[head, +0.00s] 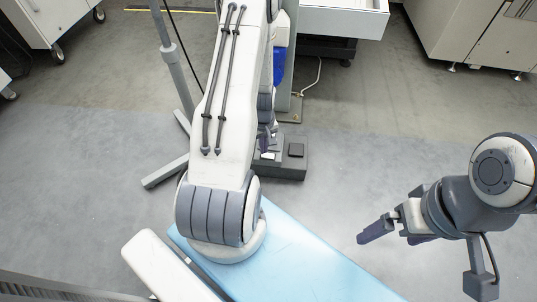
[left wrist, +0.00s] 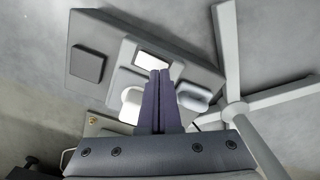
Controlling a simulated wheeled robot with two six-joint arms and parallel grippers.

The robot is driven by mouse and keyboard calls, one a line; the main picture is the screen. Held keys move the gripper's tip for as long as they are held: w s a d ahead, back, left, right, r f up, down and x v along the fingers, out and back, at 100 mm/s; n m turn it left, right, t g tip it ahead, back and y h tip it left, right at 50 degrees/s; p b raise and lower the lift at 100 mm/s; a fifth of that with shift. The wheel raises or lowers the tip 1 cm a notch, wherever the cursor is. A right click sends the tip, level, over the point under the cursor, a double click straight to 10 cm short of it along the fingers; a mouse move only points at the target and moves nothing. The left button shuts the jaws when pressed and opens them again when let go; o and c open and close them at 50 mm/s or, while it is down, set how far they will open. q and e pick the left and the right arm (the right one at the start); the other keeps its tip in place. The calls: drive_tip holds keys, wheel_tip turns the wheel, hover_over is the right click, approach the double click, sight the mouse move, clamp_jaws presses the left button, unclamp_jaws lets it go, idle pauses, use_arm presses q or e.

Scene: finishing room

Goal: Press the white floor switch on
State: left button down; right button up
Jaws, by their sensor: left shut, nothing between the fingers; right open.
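The white floor switch (left wrist: 152,62) is a small white rectangle on a grey plate in the left wrist view. It sits on a dark grey box (left wrist: 120,20), which also shows on the floor in the head view (head: 288,171). My left gripper (left wrist: 159,72) is shut and empty, its fingertips over the switch's lower edge in that view; I cannot tell whether they touch it. In the head view my left gripper (head: 264,142) is partly hidden by my forearm. My right gripper (head: 388,238) is open and empty at the right, far from the box.
A black square pad (left wrist: 88,63) is on the box beside the switch plate. A grey pole (head: 172,60) with floor legs (head: 165,171) stands left of the box. A white cabinet (head: 343,19) stands behind. Open grey floor lies right of the box.

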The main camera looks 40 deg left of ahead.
use_arm(q)
drive_tip(key=shift+f+b, duration=0.45)
drive_tip(key=shift+f, duration=0.45)
drive_tip(key=shift+r, duration=0.1)
wheel_tip(320, 180, up, 7)
drive_tip(key=p, duration=0.7)
idle(0.4)
idle(0.3)
